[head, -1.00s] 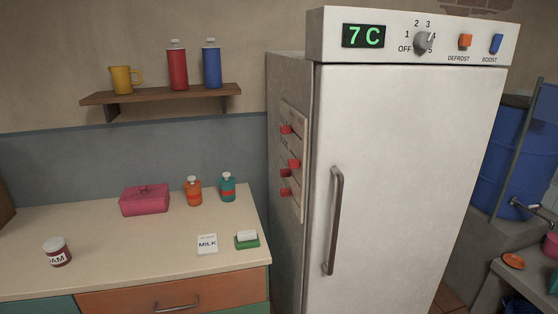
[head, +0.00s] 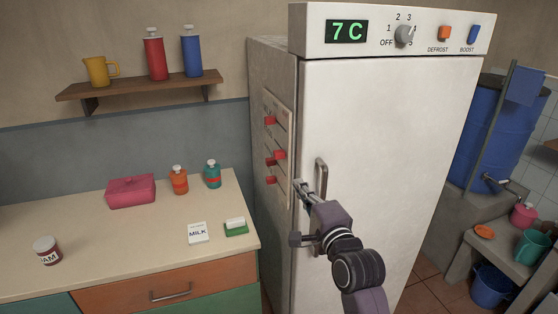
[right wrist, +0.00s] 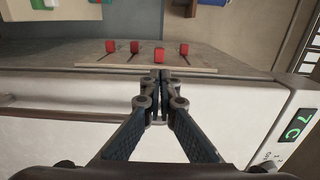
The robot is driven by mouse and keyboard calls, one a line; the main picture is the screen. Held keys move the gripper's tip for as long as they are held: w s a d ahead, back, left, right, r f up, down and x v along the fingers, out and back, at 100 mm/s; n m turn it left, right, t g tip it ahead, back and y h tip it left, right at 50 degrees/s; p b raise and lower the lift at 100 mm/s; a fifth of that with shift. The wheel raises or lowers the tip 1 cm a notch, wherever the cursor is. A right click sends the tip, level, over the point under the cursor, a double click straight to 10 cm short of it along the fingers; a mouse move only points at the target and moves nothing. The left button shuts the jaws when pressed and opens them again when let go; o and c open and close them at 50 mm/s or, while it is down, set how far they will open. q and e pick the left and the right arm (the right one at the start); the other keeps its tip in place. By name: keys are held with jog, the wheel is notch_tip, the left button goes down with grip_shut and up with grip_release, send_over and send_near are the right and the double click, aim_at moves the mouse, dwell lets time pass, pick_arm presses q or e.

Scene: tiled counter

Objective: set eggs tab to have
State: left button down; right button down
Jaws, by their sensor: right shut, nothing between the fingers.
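A pale board with several red tabs is fixed to the fridge's left side, and its bare edge (head: 289,135) shows in the head view. The second tab from the top (head: 279,155) sits nearer the door than the others; it also shows in the right wrist view (right wrist: 159,54). The labels are too small to read, so I cannot tell which tab is eggs. My right gripper (head: 299,187) is shut and empty beside the fridge's front left edge. In the right wrist view its fingertips (right wrist: 158,74) point at the board, just short of the second tab. My left gripper is out of view.
The fridge door (head: 385,150) has a vertical handle (head: 320,178) close behind my right gripper.

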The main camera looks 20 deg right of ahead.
jog(key=p, duration=0.4)
send_near(279, 156)
jog(key=w, duration=0.5)
jog(key=shift+a, duration=0.1)
jog(key=shift+w, duration=1)
